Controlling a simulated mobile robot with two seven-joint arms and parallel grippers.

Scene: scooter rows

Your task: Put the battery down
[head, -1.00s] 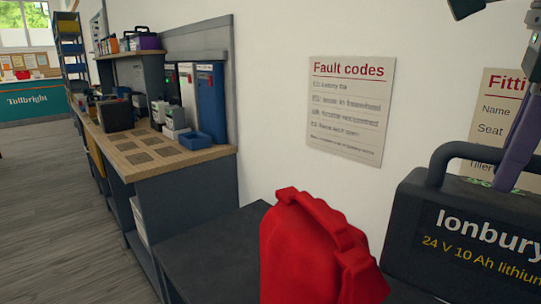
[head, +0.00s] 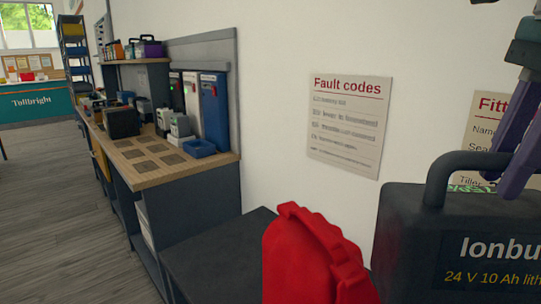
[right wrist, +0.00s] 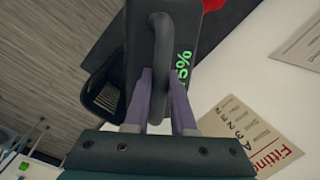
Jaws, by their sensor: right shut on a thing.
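The battery (head: 420,245) is a large dark box with an arched handle, marked "Ionbu" and "24 V 10 Ah" in the part that shows. It stands upright at the right edge of the head view, partly cut off. My right gripper (head: 512,175) has purple fingers and comes down at the handle. In the right wrist view the fingers (right wrist: 160,95) close around the battery's handle (right wrist: 161,50), and a green "5%" shows on its top. I cannot see the battery's underside or whether it touches anything. My left gripper is out of view.
A red bag (head: 310,260) sits on a dark low surface (head: 215,255) left of the battery. Further left is a wooden-topped workbench (head: 165,170) with a blue bin (head: 199,148) and several devices. A "Fault codes" sheet (head: 348,125) hangs on the white wall.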

